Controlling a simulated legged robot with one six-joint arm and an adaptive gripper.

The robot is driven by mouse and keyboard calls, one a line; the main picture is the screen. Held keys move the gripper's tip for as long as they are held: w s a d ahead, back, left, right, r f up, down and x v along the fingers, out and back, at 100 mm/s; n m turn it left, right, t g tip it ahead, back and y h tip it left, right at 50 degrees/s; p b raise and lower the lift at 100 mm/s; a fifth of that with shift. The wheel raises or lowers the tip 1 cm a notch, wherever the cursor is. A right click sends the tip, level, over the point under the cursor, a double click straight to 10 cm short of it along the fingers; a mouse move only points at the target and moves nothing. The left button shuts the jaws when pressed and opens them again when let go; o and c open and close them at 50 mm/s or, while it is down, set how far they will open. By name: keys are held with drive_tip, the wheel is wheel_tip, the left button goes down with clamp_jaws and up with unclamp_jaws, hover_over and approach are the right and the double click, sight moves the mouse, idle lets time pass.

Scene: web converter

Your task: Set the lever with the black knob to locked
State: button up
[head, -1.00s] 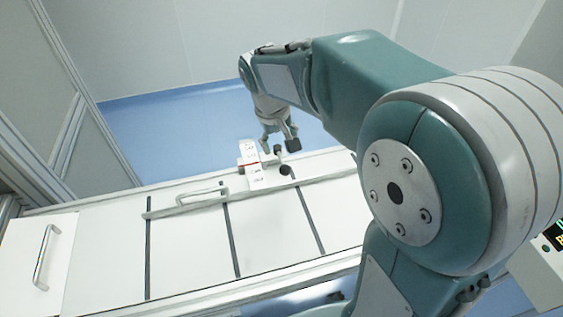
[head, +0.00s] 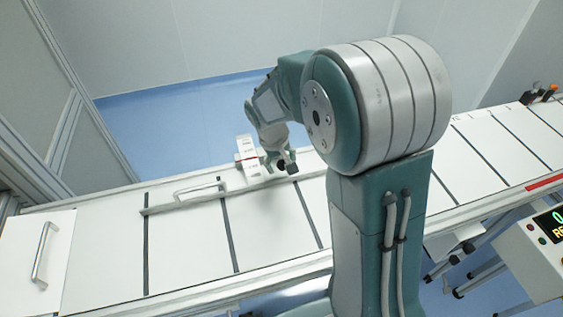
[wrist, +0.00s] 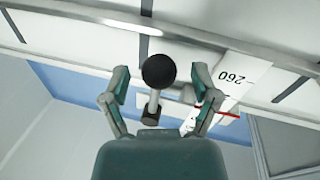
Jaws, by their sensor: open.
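The lever's black ball knob (wrist: 158,70) is in the middle of the wrist view, on a light shaft (wrist: 153,101) with a dark block at the shaft's other end. My gripper (wrist: 160,76) is open, with one finger on each side of the knob. Clear gaps show on both sides, so neither finger appears to touch it. In the head view my gripper (head: 279,164) is low over the far rail, and its fingers partly hide the knob. I cannot read any locked mark.
A white scale plate (head: 246,155) stands left of the gripper; in the wrist view it reads "-260", with a red pointer (wrist: 228,114) near the right finger. A bar handle (head: 200,190) lies further left on the white panelled surface (head: 180,240). A display box (head: 545,245) is at right.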

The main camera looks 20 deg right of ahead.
drive_tip(key=shift+f, duration=0.15)
clamp_jaws()
drive_tip(key=shift+d, duration=0.15)
drive_tip(key=d+n, duration=0.1)
drive_tip(key=n, duration=0.1)
drive_tip(key=d+n, duration=0.1)
drive_tip(key=n, duration=0.1)
drive_tip(key=shift+w+d+t, duration=0.1)
drive_tip(key=shift+d+t, duration=0.15)
drive_tip(key=shift+t, duration=0.15)
drive_tip(key=d+n, duration=0.1)
drive_tip(key=w+n, duration=0.1)
drive_tip(key=n, duration=0.1)
drive_tip(key=d+n, duration=0.1)
drive_tip(key=shift+w+d+n+t+y, duration=0.25)
drive_tip(key=shift+d+n+t+y, duration=0.05)
drive_tip(key=shift+y, duration=0.1)
drive_tip(key=w+d+n, duration=0.1)
drive_tip(key=n, duration=0.1)
drive_tip(key=w+n, duration=0.1)
drive_tip(key=n, duration=0.1)
drive_tip(key=shift+w+d+y, duration=0.2)
drive_tip(key=shift+d+y, duration=0.2)
drive_tip(key=n, duration=0.1)
drive_tip(key=w+n, duration=0.1)
drive_tip(key=shift+w+d+n+y, duration=0.25)
drive_tip(key=shift+n+y, duration=0.05)
drive_tip(key=shift+n, duration=0.1)
drive_tip(key=shift+w+n, duration=0.8)
drive_tip(key=shift+n, duration=0.5)
